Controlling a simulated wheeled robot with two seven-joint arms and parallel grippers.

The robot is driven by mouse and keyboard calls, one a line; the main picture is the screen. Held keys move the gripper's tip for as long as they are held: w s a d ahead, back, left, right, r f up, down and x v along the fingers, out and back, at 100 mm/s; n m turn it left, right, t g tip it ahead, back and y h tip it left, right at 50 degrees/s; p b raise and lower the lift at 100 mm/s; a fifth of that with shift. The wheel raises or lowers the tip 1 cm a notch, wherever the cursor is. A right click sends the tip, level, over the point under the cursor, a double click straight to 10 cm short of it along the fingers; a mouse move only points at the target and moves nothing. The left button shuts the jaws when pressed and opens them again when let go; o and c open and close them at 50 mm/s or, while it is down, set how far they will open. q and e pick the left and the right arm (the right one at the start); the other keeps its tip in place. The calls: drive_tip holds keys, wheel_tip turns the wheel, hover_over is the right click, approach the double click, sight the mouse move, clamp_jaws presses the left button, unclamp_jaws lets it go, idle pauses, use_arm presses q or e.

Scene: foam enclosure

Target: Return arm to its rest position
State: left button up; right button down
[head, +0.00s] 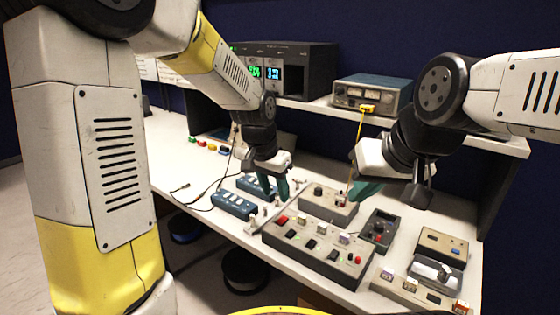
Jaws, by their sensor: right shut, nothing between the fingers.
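My left arm comes in from the left, and its gripper (274,188) points down over the bench near the blue power strips. Its two teal fingers show with a gap between them and nothing visible in it. My right arm comes in from the right at bench-shelf height. Its gripper (364,190) points left and down above the panel boxes, with teal fingertips together and empty. A yellow cable (357,140) hangs from the shelf instrument down behind the right gripper to the grey box (328,204); its lower end is partly hidden.
The white bench (180,160) holds blue power strips (234,205), a long switch panel (312,250), a dark meter (377,230) and small boxes (437,270) at right. A shelf above carries a blue-grey instrument (372,94) and a dark unit (305,68). Bench space at left is mostly clear.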

use_arm(q)
drive_tip(key=s+a+r+n+t, duration=0.1)
drive_tip(key=s+a+r+n, duration=0.2)
drive_tip(key=s+a+r, duration=0.3)
drive_tip(key=s+a+r+n+t, duration=0.2)
drive_tip(key=s+a+r, duration=0.4)
drive_tip(key=s, duration=0.6)
drive_tip(key=shift+a+n+t, duration=0.3)
drive_tip(key=shift+n, duration=0.3)
